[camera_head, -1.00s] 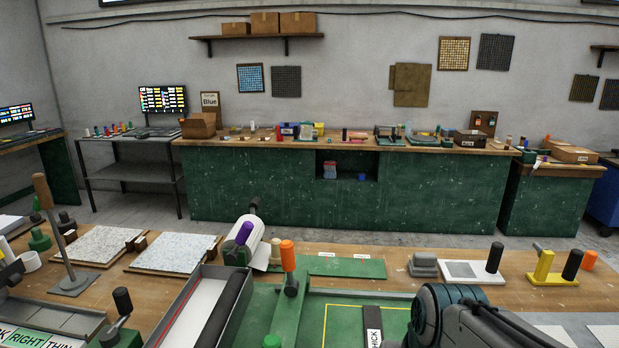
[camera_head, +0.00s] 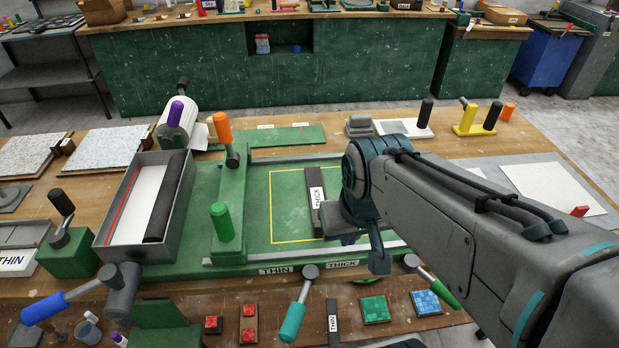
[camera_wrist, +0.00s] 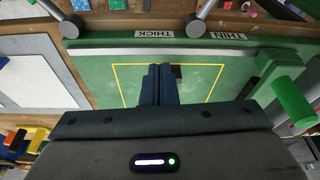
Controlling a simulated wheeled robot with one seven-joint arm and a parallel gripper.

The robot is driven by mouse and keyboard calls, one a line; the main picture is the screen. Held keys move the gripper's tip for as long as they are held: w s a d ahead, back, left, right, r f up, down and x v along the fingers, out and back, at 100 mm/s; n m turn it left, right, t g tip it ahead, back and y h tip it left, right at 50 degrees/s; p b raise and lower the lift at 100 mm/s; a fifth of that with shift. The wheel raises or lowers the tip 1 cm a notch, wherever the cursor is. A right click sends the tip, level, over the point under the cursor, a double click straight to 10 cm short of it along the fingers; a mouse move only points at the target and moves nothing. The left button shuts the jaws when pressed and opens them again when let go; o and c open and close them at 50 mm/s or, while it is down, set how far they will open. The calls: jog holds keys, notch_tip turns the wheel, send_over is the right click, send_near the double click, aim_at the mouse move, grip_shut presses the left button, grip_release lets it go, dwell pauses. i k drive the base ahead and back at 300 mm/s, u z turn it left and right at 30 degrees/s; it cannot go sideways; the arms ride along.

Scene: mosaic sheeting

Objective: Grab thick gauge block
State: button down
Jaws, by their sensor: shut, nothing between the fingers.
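The thick gauge block (camera_head: 315,203) is a dark bar with a white THICK label. It lies on the green board inside the yellow outline, in the head view. My gripper (camera_wrist: 157,68) is shut and empty in the wrist view, with its fingers pointing over the outlined area. A small dark patch beside the fingertips may be the block's end; the fingers and hand hide the rest. In the head view my wrist is close to the right of the block and partly covers its near end; whether they touch is unclear.
A dark bar labelled THIN (camera_head: 333,322) lies at the table's front edge. A green post (camera_head: 222,222) and an orange-handled post (camera_head: 224,130) stand on the crossbar left of the block. A grey tray (camera_head: 112,220) is farther left.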

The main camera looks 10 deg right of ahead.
aim_at(316, 191)
jog(key=z, duration=1.85)
jog(key=k, duration=0.9)
jog(key=u, duration=1.5)
jog(key=i, duration=0.55)
jog(key=u, duration=0.1)
